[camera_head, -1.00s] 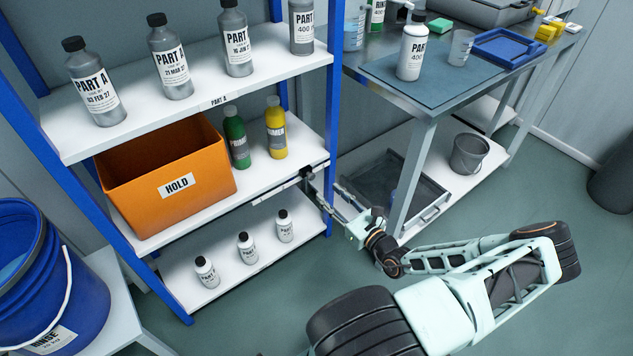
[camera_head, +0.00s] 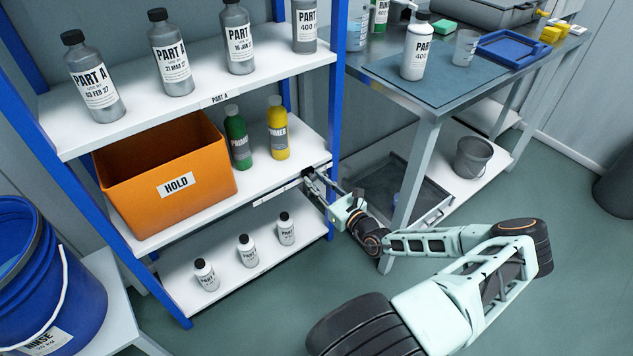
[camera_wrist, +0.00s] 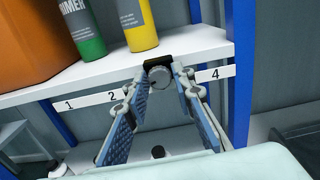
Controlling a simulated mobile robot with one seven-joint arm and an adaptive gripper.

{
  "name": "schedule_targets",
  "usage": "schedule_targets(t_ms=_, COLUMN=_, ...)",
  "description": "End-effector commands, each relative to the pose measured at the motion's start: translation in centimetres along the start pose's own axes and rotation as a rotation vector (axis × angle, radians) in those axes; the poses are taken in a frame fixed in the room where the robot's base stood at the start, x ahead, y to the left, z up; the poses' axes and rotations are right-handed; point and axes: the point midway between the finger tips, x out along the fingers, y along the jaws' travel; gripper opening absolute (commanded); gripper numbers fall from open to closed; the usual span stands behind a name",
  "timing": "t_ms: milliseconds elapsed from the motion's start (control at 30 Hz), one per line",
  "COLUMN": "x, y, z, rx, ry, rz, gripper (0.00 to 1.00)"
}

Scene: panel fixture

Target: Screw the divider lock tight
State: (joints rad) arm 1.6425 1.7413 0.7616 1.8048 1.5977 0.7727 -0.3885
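The divider lock (camera_wrist: 160,79) is a round grey knob under a black clip (camera_wrist: 158,61) on the front edge of the middle shelf, between labels 2 and 4. My gripper (camera_wrist: 161,84) points at it in the wrist view. One finger is on each side of the knob, and slim gaps seem to show, so the fingers look open around it. Contact is hard to judge. In the head view my gripper (camera_head: 313,184) is at the shelf's front edge near the right blue post, and it mostly hides the knob there.
The middle shelf (camera_head: 195,212) holds an orange HOLD box (camera_head: 205,150), a green bottle (camera_head: 237,140) and a yellow bottle (camera_head: 278,132) above the lock. Small white bottles (camera_head: 247,250) stand on the shelf below. A blue post (camera_wrist: 241,70) and a workbench (camera_head: 420,100) are to the right.

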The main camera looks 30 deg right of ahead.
Motion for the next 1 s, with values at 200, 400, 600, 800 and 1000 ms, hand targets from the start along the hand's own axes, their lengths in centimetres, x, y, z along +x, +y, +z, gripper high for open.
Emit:
schedule_targets(t_ms=200, x=-0.02, y=0.02, z=0.00, rx=0.000, ry=0.000, rz=0.000, gripper=0.00)
schedule_targets(t_ms=400, x=-0.02, y=0.02, z=0.04, rx=0.009, ry=0.000, rz=0.000, gripper=0.00)
schedule_targets(t_ms=600, x=0.02, y=0.04, z=0.22, rx=0.067, ry=0.000, rz=0.001, gripper=0.00)
schedule_targets(t_ms=800, x=0.03, y=0.07, z=0.34, rx=0.200, ry=0.001, rz=0.001, gripper=0.00)
schedule_targets(t_ms=1000, x=0.02, y=0.11, z=0.30, rx=0.384, ry=0.001, rz=0.001, gripper=0.00)
